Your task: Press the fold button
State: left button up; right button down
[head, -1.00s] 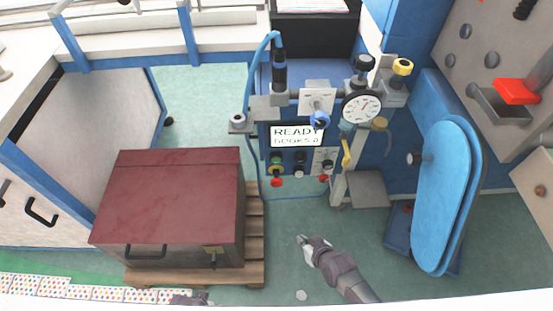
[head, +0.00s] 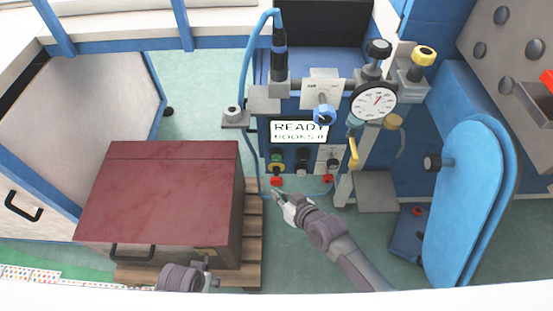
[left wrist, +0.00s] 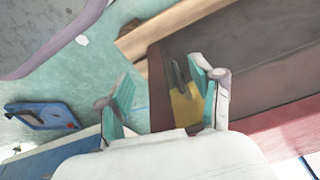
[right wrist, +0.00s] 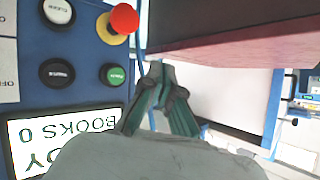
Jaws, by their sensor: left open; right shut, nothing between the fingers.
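The blue machine's button panel (head: 290,166) has a green button (head: 277,158), black button (head: 301,155), pale button (head: 301,168) and red mushroom button (head: 276,181) on yellow. In the right wrist view the panel is upside down, with the green button (right wrist: 114,74), black button (right wrist: 57,73) and red button (right wrist: 124,18); I cannot read which is fold. My right gripper (head: 276,192) is shut and empty, just below the panel in the head view. It appears right of the green button in the right wrist view (right wrist: 160,80). My left gripper (head: 213,280) is open near the box front.
A screen (head: 299,131) reads READY. A dark red box (head: 165,190) stands on a pallet (head: 252,235) at left; its yellow latch (left wrist: 184,105) shows between my left fingers. A gauge (head: 374,103) and blue padded board (head: 465,200) are at right. Green floor lies between.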

aim_at(276, 157)
pick_arm(q)
notch_tip(276, 157, up, 15)
jog(key=t+b, duration=0.1)
jog(key=b, duration=0.4)
jog(key=shift+s+a, duration=0.2)
jog(key=shift+s, duration=0.15)
pick_arm(e)
jog(key=w, duration=0.8)
jog(key=shift+w, duration=0.35)
pick_arm(q)
jog(key=shift+r, duration=0.1)
pick_arm(e)
jog(key=shift+w, duration=0.4)
